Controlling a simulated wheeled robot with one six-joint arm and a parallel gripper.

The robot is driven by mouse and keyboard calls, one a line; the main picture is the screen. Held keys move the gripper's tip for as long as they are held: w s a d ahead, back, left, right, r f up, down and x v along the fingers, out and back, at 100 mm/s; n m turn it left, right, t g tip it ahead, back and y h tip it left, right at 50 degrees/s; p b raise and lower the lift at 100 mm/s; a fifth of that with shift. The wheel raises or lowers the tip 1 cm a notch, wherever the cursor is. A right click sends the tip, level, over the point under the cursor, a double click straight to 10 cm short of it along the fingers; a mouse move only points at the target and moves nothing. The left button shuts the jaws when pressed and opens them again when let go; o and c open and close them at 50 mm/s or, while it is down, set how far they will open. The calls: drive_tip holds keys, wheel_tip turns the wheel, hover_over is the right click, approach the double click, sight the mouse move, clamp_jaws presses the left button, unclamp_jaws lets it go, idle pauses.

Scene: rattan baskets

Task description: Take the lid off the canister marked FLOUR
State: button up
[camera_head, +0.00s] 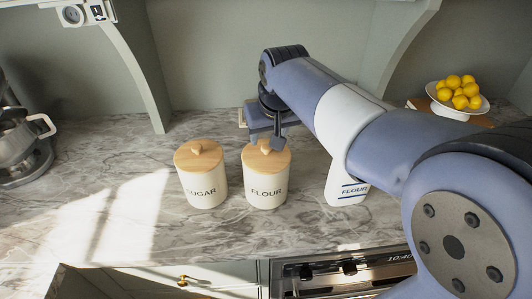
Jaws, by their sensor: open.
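The canister marked FLOUR (265,189) is cream with dark lettering and stands upright on the marble counter. Its round wooden lid (278,161) with a small knob sits on top. My gripper (267,146) is open at the lid's knob, seen from behind and above. Its fingers partly cover the knob, and I cannot tell whether they touch it. A similar canister marked SUGAR (203,188) with a wooden lid (198,153) stands just to the left, with a gap between them.
A white packet marked FLOUR (347,190) stands to the right under my arm. A bowl of lemons (457,112) is at the back right. A metal mixer (20,140) stands at the far left. The oven (345,270) is below the front edge. The counter left of SUGAR is clear.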

sight(266, 147)
drive_tip(key=shift+p+x, duration=0.55)
drive_tip(key=shift+x, duration=2.1)
drive_tip(key=shift+d, duration=0.15)
drive_tip(key=shift+c, duration=0.5)
clamp_jaws()
